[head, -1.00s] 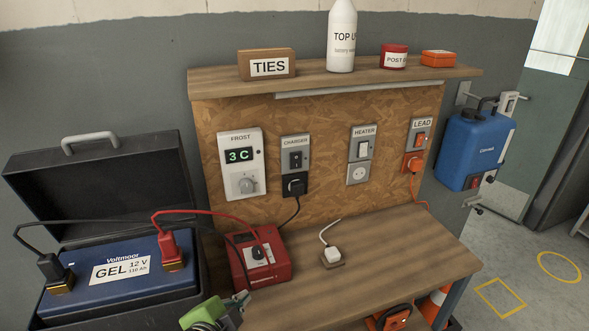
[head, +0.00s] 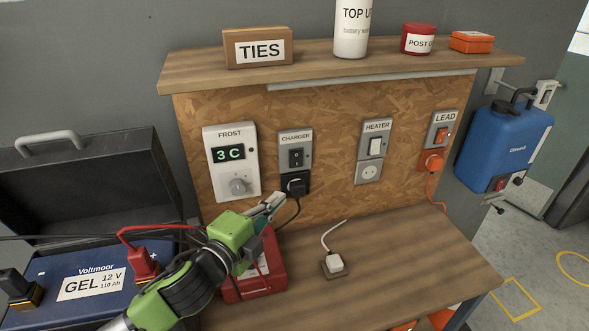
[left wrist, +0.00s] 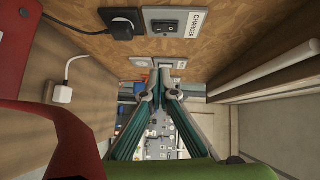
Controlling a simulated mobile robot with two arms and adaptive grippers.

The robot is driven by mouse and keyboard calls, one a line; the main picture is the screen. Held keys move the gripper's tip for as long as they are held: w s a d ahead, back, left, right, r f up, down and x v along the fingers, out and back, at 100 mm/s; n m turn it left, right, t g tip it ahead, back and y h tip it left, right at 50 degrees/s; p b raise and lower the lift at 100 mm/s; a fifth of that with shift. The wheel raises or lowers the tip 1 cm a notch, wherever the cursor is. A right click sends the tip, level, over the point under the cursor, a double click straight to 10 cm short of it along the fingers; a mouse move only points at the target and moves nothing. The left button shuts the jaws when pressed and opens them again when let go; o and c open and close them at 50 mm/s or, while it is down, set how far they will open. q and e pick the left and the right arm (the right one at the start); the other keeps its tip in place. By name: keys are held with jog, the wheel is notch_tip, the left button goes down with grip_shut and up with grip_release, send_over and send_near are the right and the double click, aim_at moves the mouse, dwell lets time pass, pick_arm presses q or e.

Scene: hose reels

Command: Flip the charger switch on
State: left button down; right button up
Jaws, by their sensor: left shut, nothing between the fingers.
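The charger switch (head: 296,157) is a black rocker on a grey plate labelled CHARGER, on the chipboard panel. In the left wrist view the same switch (left wrist: 166,28) is at the top, beyond the fingertips. A black plug (head: 297,187) sits in the socket below it, its cable running down. My left gripper (head: 279,199) is shut and empty, just below and left of the plug in the picture. I cannot tell its exact distance from the panel. In the left wrist view its fingertips (left wrist: 158,96) meet in the middle. My right gripper is not in view.
The red charger box (head: 268,282) is partly hidden behind my left gripper. Beside the switch are the FROST thermostat (head: 232,164), HEATER switch (head: 375,146) and LEAD switch (head: 442,135). A shelf (head: 330,71) overhangs the panel. A loose white plug (head: 334,266) lies on the bench.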

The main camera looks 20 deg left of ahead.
pick_arm(q)
jog(key=p, duration=0.2)
send_near(301, 165)
jog(key=s+d, duration=0.2)
jog(key=w+p, duration=0.1)
jog(key=w, duration=0.1)
jog(key=w+p, duration=0.1)
jog(key=w, duration=0.2)
jog(key=w+a+p, duration=0.1)
jog(key=w, duration=0.1)
jog(key=shift+w+f, duration=0.3)
jog(key=shift+w, duration=0.1)
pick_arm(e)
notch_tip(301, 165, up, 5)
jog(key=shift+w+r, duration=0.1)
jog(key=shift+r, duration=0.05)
pick_arm(q)
jog(key=shift+d, duration=0.1)
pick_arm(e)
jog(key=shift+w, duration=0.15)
